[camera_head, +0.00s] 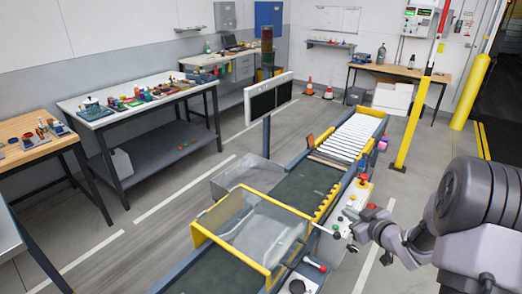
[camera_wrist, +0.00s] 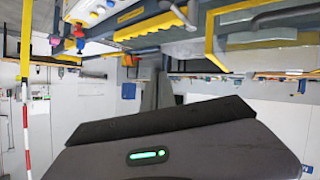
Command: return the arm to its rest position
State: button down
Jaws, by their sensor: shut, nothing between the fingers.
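My arm enters the camera_head view at the right edge, bent, with its grey links reaching left over the conveyor's control side. My gripper (camera_head: 352,217) is at the arm's left end, close to the panel of buttons and knobs (camera_head: 362,190). It is shut with nothing held. In the wrist view, my gripper (camera_wrist: 158,92) shows behind a large dark housing with a green light, which hides much of the lower picture. Its fingertips are small and hard to make out in both views.
The conveyor (camera_head: 305,190) has a yellow-framed clear guard (camera_head: 250,235) and white rollers (camera_head: 345,140). A yellow post (camera_head: 412,125) and a yellow bollard (camera_head: 470,92) stand behind my arm. A white worktable (camera_head: 100,115) is at left. Open floor (camera_head: 190,195) lies between.

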notch_tip(320, 180, up, 8)
jog(key=s+m+h, duration=0.1)
jog(key=m+h, duration=0.2)
jog(key=s+a+r+m+g+h+b, duration=0.1)
jog(key=s+a+r+m+g, duration=0.15)
jog(key=s, duration=0.35)
jog(key=s+a+r+m+g+h+b, duration=0.1)
jog(key=s+a+r+m+h, duration=0.1)
jog(key=s+r, duration=0.3)
jog(key=s+a+f+m+g+y, duration=0.1)
jog(key=s+a+y, duration=0.1)
jog(key=s+a, duration=0.5)
jog(key=s+a+f+m+g+y+b, duration=0.1)
jog(key=s+a+m+g+y, duration=0.1)
jog(key=s+a, duration=0.6)
jog(key=s, duration=0.7)
jog(key=shift+s+y, duration=0.35)
jog(key=shift+y, duration=0.05)
jog(key=shift+f, duration=0.1)
